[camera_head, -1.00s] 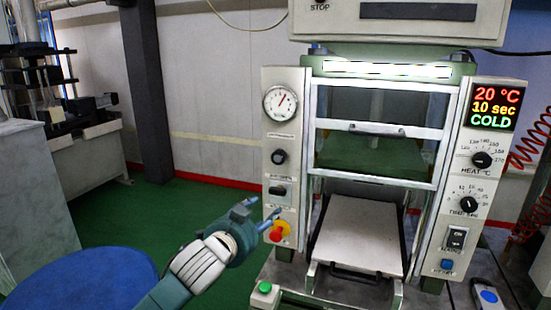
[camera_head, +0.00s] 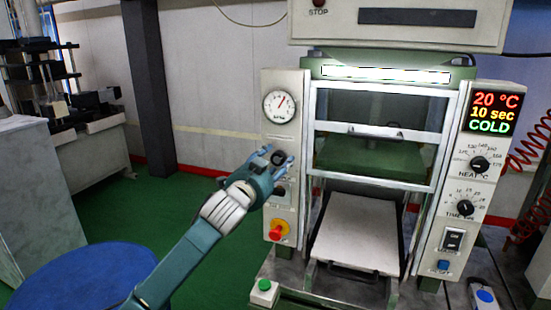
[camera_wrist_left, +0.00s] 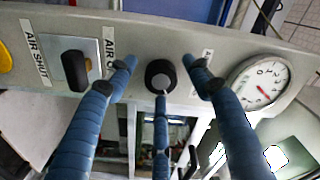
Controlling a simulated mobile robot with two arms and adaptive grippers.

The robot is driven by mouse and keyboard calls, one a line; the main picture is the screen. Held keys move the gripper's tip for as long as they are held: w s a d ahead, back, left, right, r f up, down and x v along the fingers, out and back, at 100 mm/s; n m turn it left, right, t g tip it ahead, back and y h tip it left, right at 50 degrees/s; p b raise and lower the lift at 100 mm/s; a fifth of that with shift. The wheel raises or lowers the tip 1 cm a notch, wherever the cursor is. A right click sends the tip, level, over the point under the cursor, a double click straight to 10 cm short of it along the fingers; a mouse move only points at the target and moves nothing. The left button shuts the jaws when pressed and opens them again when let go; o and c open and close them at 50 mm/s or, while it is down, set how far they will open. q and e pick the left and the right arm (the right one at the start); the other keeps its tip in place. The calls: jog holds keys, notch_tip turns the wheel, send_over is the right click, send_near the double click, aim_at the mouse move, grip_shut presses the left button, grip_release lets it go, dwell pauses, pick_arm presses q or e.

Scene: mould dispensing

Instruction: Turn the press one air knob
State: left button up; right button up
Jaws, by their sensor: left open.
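The press's left panel carries a round black knob (camera_head: 279,157) below the gauge. In the left wrist view, this knob (camera_wrist_left: 161,76) has a grey cap and sits between my spread fingers. My right gripper is out of view.
A pressure gauge (camera_head: 280,105) is above the knob. A red stop button (camera_head: 277,232) on a yellow base is below, and a green button (camera_head: 264,286) is lower still. A blue round stool top (camera_head: 85,280) stands at the lower left.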

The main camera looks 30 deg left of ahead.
pick_arm(q)
jog(key=shift+w, duration=0.2)
jog(key=shift+c, duration=0.2)
jog(key=c, duration=1.1)
jog(key=shift+r+m+p, duration=0.15)
jog(key=shift+m+p, duration=0.95)
jog(key=shift+m, duration=0.1)
jog(key=shift+m+p, duration=1)
jog(key=shift+m, duration=0.6)
